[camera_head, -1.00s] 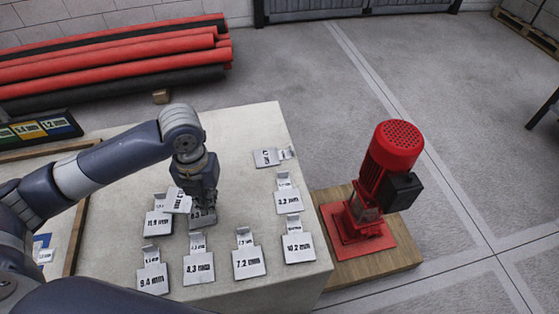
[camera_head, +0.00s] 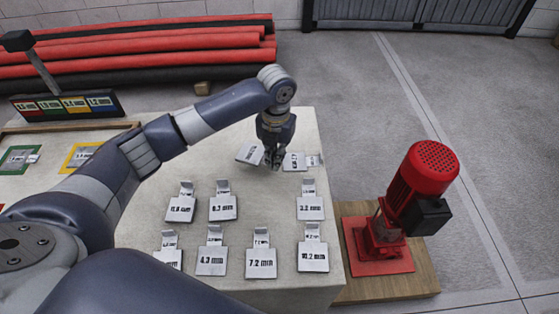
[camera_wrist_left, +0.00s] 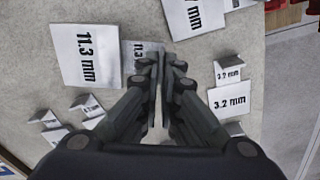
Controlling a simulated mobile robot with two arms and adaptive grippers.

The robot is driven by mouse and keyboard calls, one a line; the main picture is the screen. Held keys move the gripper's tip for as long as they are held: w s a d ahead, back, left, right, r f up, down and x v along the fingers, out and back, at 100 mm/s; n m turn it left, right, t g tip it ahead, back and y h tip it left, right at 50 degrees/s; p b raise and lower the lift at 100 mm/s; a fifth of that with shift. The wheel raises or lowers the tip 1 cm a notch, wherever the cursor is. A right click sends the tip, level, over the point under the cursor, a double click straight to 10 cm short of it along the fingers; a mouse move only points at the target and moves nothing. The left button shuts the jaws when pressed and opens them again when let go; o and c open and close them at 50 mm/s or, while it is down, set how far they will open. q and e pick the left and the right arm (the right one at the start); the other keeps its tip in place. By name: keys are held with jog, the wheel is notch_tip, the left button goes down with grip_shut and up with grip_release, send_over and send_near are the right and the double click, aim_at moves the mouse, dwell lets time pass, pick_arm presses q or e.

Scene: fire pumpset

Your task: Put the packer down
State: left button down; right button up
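My left gripper (camera_head: 272,160) is over the far part of the pale table (camera_head: 150,205), pointing down. Its fingers (camera_wrist_left: 162,62) are nearly together at the bent tab of the 11.3 mm packer (camera_wrist_left: 86,53), a white plate with black print. The gripper appears shut on that tab. In the head view this packer (camera_head: 249,153) sits just left of the fingers, slightly turned; I cannot tell whether it touches the tabletop. Another packer (camera_head: 294,162) lies just right of the gripper. The 3.2 mm packer (camera_head: 311,208) lies nearer the front. My right gripper is not in view.
Several more labelled packers, such as 7.2 mm (camera_head: 261,263) and 10.2 mm (camera_head: 313,257), lie along the near side. A red pump (camera_head: 420,185) stands on a wooden base right of the table. Red pipes (camera_head: 150,48) lie behind.

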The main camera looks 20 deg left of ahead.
aim_at(279, 172)
pick_arm(q)
jog(key=shift+w+d+f, duration=0.1)
jog(key=shift+w+d, duration=0.05)
jog(key=shift+w, duration=0.85)
notch_tip(279, 172, down, 4)
jog(key=shift+r, duration=0.2)
jog(key=shift+f, duration=0.2)
jog(key=c, duration=1.8)
grip_release()
jog(key=shift+f, duration=0.1)
notch_tip(279, 172, up, 13)
jog(key=shift+f, duration=0.15)
